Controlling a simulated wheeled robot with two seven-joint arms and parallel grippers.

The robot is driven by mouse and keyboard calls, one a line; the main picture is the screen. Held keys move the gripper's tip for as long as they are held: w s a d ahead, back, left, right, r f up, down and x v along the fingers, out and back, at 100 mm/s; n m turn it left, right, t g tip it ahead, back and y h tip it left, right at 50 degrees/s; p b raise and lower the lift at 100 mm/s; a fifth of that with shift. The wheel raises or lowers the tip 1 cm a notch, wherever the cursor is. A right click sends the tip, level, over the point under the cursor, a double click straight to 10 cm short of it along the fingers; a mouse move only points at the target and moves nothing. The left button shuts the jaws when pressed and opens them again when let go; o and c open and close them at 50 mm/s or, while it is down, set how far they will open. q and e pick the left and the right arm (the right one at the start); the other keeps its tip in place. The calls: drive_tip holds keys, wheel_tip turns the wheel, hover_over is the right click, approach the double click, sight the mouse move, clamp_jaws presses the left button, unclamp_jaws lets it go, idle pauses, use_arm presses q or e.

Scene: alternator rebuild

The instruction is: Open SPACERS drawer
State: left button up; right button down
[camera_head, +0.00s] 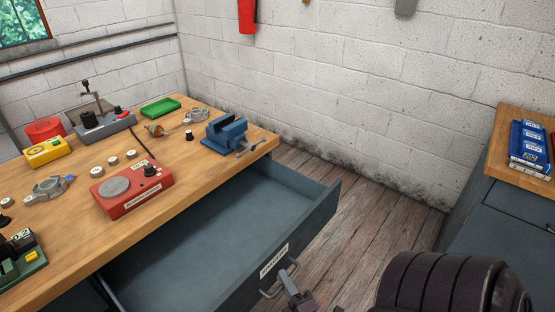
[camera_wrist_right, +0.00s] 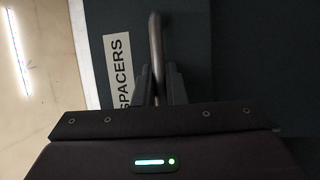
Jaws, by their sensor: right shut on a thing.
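The SPACERS drawer (camera_head: 225,225) is a blue-grey drawer under the wooden workbench, and it stands pulled well out. Its visible inside is empty. Its front carries a white label (camera_head: 274,260), which reads SPACERS in the right wrist view (camera_wrist_right: 120,70). A metal bar handle (camera_head: 266,294) sits on the front below the label, and it shows in the right wrist view (camera_wrist_right: 155,40). My right gripper (camera_head: 284,274) is shut on the handle, with a finger on each side of the bar. My left gripper is not in view.
The workbench (camera_head: 80,235) holds a red device (camera_head: 132,187), a blue vise (camera_head: 226,133), a green tray (camera_head: 160,107) and several small parts. A second cabinet (camera_head: 510,225) with blue boxes (camera_head: 529,142) stands at the right. Wooden floor (camera_head: 375,225) lies open between them.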

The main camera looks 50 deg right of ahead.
idle(0.3)
drive_tip(key=c, duration=1.8)
unclamp_jaws()
drive_tip(key=b+v, duration=0.1)
drive_tip(key=v, duration=0.7)
drive_tip(key=shift+w, duration=0.1)
